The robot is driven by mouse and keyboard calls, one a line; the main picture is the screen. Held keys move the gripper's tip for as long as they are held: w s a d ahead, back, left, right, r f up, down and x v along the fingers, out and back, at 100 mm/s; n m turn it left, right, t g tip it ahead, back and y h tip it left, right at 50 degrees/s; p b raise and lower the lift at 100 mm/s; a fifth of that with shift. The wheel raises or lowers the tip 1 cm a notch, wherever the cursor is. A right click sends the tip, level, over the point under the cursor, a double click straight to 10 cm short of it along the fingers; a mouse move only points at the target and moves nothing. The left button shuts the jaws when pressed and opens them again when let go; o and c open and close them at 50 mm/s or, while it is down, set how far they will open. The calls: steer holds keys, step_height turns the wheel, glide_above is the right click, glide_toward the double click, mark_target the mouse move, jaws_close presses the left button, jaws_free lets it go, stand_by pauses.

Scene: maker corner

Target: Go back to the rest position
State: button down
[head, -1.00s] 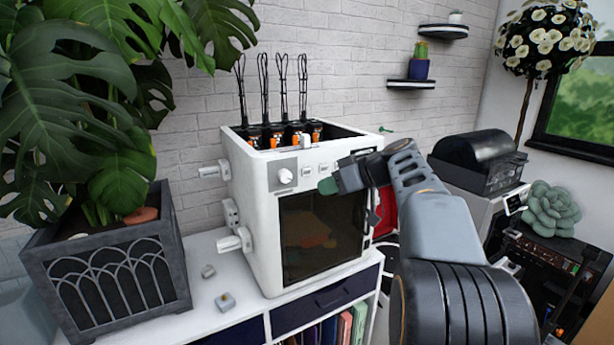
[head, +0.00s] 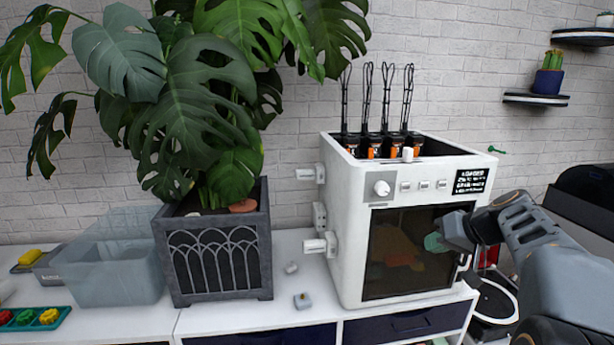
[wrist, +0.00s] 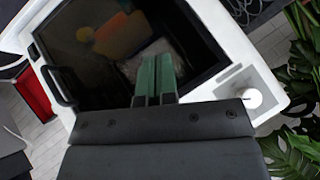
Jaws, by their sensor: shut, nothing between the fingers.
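My gripper (head: 436,242) is in front of the dark window of the white printer-like machine (head: 345,255) in the head view. Its green fingers are together with nothing between them. In the wrist view my gripper (wrist: 154,76) points at the dark door (wrist: 100,30) of that machine. I cannot tell whether the fingertips touch the door. Part of my arm shows at the right of the head view.
The machine stands on a white cabinet (head: 232,318). A grey planter (head: 218,262) with a large leafy plant and a translucent bin (head: 112,278) stand to the left. Two small grey pieces lie between planter and machine. Wall shelves (head: 535,100) hang at upper right.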

steer(key=s+a+f+g+h+p, duration=0.1)
steer(key=s+a+f+h+p, duration=0.1)
steer(key=s+a+f, duration=0.2)
steer(key=s+a+f+n+g+h+p, duration=0.1)
steer(key=s+a+f, duration=0.4)
steer(key=s+a, duration=0.5)
steer(key=s+g+h+p, duration=0.1)
steer(key=s+h, duration=0.1)
steer(key=s, duration=0.2)
steer(key=shift+s+h, duration=0.2)
steer(key=shift+h, duration=0.1)
steer(key=c, duration=1.8)
jaws_free()
